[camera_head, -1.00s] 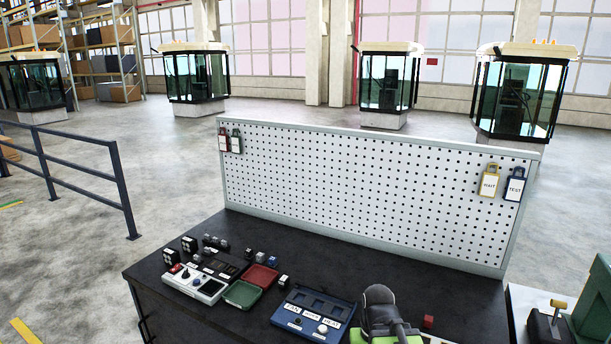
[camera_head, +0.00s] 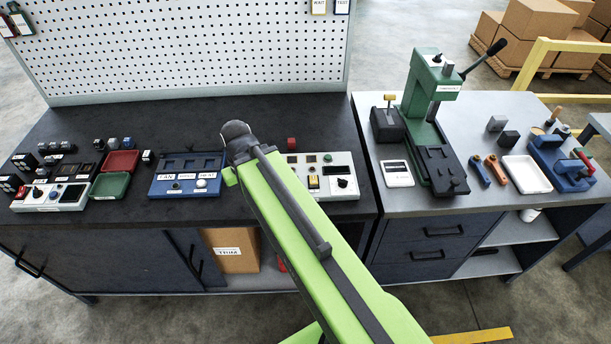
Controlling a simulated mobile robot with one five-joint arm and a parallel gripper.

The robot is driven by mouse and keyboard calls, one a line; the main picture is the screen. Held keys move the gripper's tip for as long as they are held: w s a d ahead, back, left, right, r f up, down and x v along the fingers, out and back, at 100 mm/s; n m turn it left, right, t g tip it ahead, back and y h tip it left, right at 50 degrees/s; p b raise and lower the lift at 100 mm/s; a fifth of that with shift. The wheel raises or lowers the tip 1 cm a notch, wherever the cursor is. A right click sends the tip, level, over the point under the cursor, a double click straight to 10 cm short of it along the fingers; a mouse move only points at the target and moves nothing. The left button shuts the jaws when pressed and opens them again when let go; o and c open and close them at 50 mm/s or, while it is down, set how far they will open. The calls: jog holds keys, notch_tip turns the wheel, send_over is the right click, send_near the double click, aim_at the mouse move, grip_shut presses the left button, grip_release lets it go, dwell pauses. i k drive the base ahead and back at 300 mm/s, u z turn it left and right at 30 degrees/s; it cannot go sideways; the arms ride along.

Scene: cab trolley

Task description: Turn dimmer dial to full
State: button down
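Several knobs could be the dimmer dial, and their labels are too small to read. A dark round knob (camera_head: 342,183) sits on a white control box (camera_head: 318,192) just right of my arm. A white knob (camera_head: 201,183) sits on the blue panel (camera_head: 165,186) marked with FAN and other labels, left of my arm. Another dark knob (camera_head: 38,193) is on a white box (camera_head: 50,205) at the far left. My green arm crosses the middle and hides part of the control box. My gripper's fingers do not show.
A green press (camera_head: 425,125), a white tray (camera_head: 527,174) and a blue vise (camera_head: 560,165) stand on the grey bench at right. Red (camera_head: 121,162) and green (camera_head: 109,186) trays lie on the dark bench. A pegboard (camera_head: 190,45) closes its back.

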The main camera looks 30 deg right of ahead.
aim_at(342, 183)
jog(key=z, duration=1.05)
jog(key=k, duration=1.15)
jog(key=u, duration=1.3)
jog(key=i, duration=1)
jog(key=u, duration=0.05)
